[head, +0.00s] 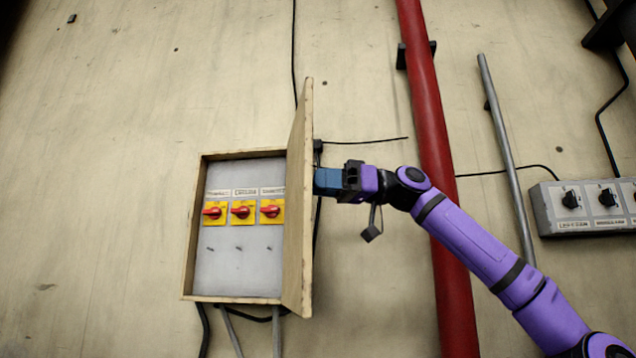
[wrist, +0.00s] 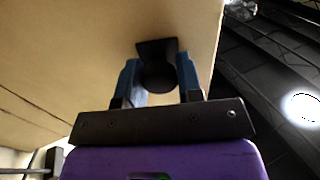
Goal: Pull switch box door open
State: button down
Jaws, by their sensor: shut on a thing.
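The switch box (head: 190,235) is mounted on the wall, left of centre in the head view. Its door (head: 299,210) stands open, hinged on the right and swung out toward the camera. My gripper (head: 318,181) is at the outer face of the door, on its right side. In the wrist view my gripper (wrist: 160,85) has its blue fingers on both sides of a dark round knob (wrist: 157,72) on the tan door (wrist: 70,50). The fingers are shut on the knob. In the head view the knob is hidden by the fingers.
Inside the box are three red and yellow switches (head: 242,212). A red pipe (head: 428,110) runs down the wall behind my arm. A thin grey pipe (head: 505,150) and a grey box with black knobs (head: 590,207) are further right. The wall left of the box is clear.

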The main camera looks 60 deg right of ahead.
jog(key=shift+r, duration=0.1)
jog(key=c, duration=0.8)
grip_release()
jog(key=shift+d, duration=0.1)
jog(key=v, duration=1)
jog(key=shift+s+d, duration=0.25)
jog(key=shift+s, duration=0.05)
